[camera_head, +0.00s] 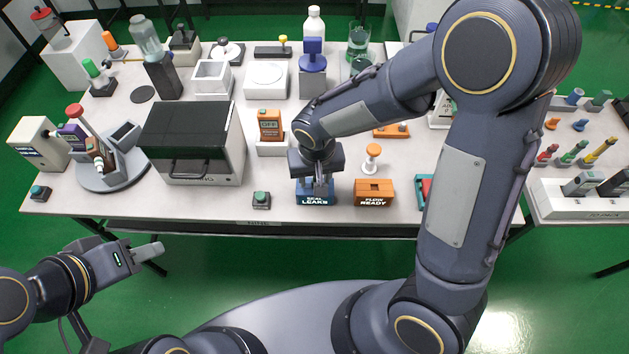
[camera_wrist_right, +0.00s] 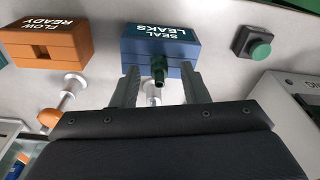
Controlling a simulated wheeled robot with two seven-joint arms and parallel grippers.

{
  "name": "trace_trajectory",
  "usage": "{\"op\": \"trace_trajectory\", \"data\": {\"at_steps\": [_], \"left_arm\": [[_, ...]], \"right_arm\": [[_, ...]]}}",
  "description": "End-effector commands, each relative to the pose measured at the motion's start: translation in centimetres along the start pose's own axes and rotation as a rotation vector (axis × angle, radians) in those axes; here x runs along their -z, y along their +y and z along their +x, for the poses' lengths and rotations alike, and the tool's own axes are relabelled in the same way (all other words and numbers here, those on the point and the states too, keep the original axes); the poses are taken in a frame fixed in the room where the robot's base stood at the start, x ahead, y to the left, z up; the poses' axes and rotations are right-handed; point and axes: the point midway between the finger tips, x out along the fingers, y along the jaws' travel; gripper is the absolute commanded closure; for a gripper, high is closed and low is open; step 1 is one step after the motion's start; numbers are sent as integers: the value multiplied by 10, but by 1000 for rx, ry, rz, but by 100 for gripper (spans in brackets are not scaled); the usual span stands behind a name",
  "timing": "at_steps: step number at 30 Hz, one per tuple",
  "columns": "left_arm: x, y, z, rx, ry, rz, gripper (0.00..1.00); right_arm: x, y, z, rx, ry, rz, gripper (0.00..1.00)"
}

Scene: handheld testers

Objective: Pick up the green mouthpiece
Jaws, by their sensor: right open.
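The green mouthpiece (camera_wrist_right: 158,68) is a small dark green piece at the blue SEAL LEAKS block (camera_wrist_right: 140,45), in the wrist view. My right gripper (camera_wrist_right: 160,78) is open, with one finger on each side of the mouthpiece; I cannot tell whether either finger touches it. In the head view my right gripper (camera_head: 318,188) points down over the blue block (camera_head: 315,199) and hides the mouthpiece. My left gripper (camera_head: 147,249) is off the table at the lower left, away from the blocks; its fingers overlap in this view.
An orange FLOW READY block (camera_head: 375,193) stands right of the blue one, with a white-stemmed orange-topped piece (camera_head: 373,151) behind it. A small green button box (camera_head: 261,200) is to the left. A dark oven-like box (camera_head: 190,140) and an orange tester (camera_head: 269,124) stand further back.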

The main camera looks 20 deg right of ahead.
Motion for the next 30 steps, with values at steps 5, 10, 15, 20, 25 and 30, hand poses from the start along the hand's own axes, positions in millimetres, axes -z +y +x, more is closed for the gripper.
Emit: {"op": "trace_trajectory", "data": {"at_steps": [5,10,15,20,25,30], "left_arm": [[0,0,0,0,0,0,64],[0,0,0,0,0,0,64],[0,0,0,0,0,0,64],[0,0,0,0,0,0,64],[0,0,0,0,0,0,64],[0,0,0,0,0,0,64]], "right_arm": [[0,0,6,1,0,1,59],[0,0,6,1,0,0,65],[0,0,6,1,0,0,87],[0,0,6,1,0,0,100],[0,0,6,1,0,0,100],[0,0,6,1,0,0,100]]}}
